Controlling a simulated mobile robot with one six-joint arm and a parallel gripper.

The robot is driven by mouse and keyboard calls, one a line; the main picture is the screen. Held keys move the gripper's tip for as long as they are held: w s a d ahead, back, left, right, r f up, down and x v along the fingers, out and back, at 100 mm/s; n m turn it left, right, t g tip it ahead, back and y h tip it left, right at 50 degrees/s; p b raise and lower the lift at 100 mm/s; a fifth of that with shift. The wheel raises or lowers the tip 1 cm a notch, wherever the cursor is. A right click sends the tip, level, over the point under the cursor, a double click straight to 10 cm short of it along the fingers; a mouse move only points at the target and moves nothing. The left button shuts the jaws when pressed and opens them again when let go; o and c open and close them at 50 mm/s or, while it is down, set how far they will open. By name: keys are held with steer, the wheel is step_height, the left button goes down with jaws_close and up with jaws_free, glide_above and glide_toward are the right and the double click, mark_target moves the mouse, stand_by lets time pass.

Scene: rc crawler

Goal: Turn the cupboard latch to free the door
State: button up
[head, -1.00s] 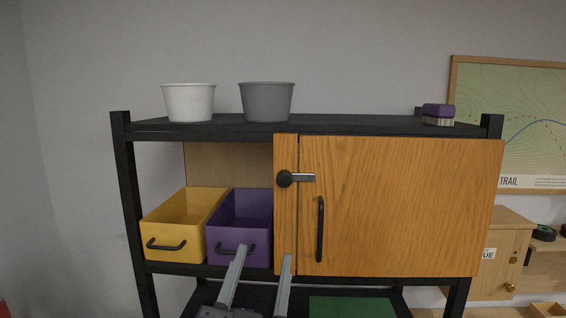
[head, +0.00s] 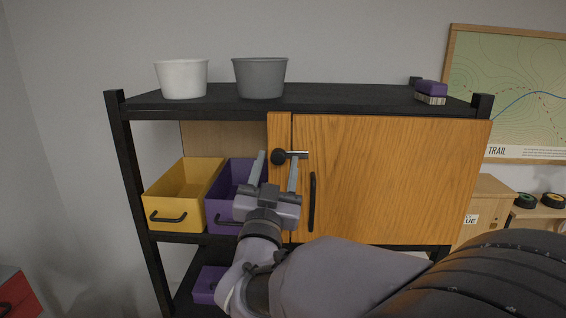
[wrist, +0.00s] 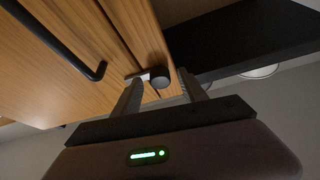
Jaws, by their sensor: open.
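The cupboard door (head: 400,180) is orange wood, shut, with a black vertical handle (head: 312,202) near its left edge. The latch (head: 298,154) has a dark round knob on the frame strip and a metal bar lying level to the right, across the gap onto the door. My gripper (head: 278,156) is open in front of the latch, one finger on each side of the knob. In the wrist view, the latch knob (wrist: 160,80) shows between the tips of my gripper (wrist: 161,77), and the bar's end is close to the left finger. I cannot tell whether they touch.
A yellow bin (head: 176,205) and a purple bin (head: 222,205) stand left of the cupboard. A white tub (head: 181,79), a grey tub (head: 260,78) and a purple brush (head: 431,91) are on the black shelf top (head: 340,98).

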jaws_close()
